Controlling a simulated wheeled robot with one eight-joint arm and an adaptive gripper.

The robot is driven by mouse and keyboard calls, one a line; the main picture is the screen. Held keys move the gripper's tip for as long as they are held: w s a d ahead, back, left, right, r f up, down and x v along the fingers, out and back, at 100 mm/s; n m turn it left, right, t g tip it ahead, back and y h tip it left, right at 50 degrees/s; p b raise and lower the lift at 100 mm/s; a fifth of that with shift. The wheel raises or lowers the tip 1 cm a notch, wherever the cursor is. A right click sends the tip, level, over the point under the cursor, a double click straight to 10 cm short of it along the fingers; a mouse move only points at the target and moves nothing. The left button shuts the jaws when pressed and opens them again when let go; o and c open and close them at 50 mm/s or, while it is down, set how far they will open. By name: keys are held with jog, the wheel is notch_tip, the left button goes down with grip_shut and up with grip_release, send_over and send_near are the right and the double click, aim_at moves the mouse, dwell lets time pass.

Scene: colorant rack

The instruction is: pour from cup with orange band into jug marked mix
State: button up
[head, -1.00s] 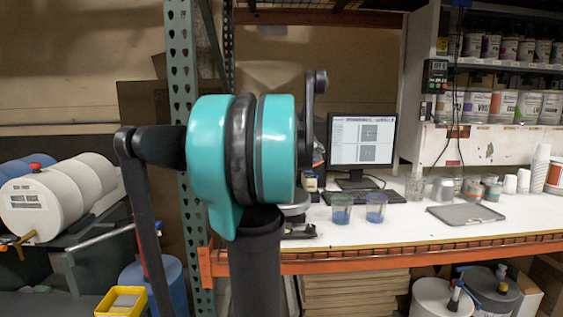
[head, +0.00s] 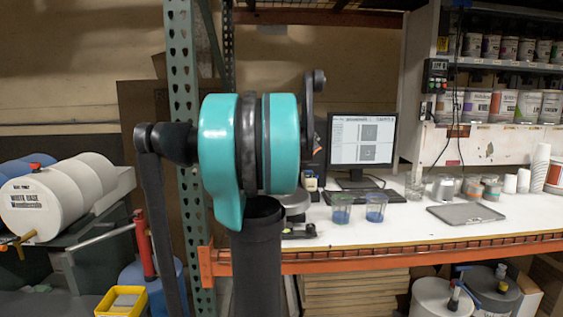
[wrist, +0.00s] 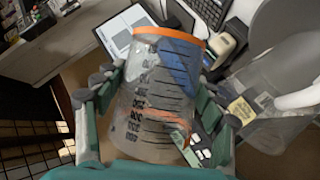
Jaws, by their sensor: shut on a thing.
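My gripper (wrist: 160,100) is shut on a clear graduated cup with an orange band (wrist: 150,112) at its rim in the wrist view. Teal-and-grey fingers press on both sides of it. Blue shows through the upper part of the cup; I cannot tell whether it is contents or something behind. A large clear vessel (wrist: 285,80) with a pale label stands at the right of the wrist view, beside the cup. Its marking is too small to read, so I cannot tell if it is the jug marked mix. In the head view my arm hides the gripper and held cup.
A cup with green contents (head: 341,212) and a cup with blue contents (head: 376,210) stand on the white bench (head: 400,232). A monitor (head: 362,140), a grey tray (head: 465,214) and several small cups are behind and right. A rack post (head: 182,80) stands close to my arm.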

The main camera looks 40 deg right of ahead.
jog(key=shift+f+n+g+h, duration=0.35)
jog(key=shift+n+g+h, duration=0.2)
jog(key=shift+n, duration=0.45)
dwell(0.8)
jog(key=shift+w+f+n+g+h+p, duration=0.25)
jog(key=shift+n+h+p, duration=0.1)
jog(key=shift+n, duration=0.45)
dwell(0.8)
jog(key=shift+w+a+r+n+g+h+p, duration=0.3)
jog(key=shift+w+a+r+n+h+p, duration=0.15)
jog(key=shift+w+n, duration=0.3)
dwell(1.4)
jog(key=shift+w+a+r+n+h, duration=0.2)
jog(key=shift+w+r+n+h, duration=0.1)
jog(key=shift+r+n, duration=0.15)
dwell(1.2)
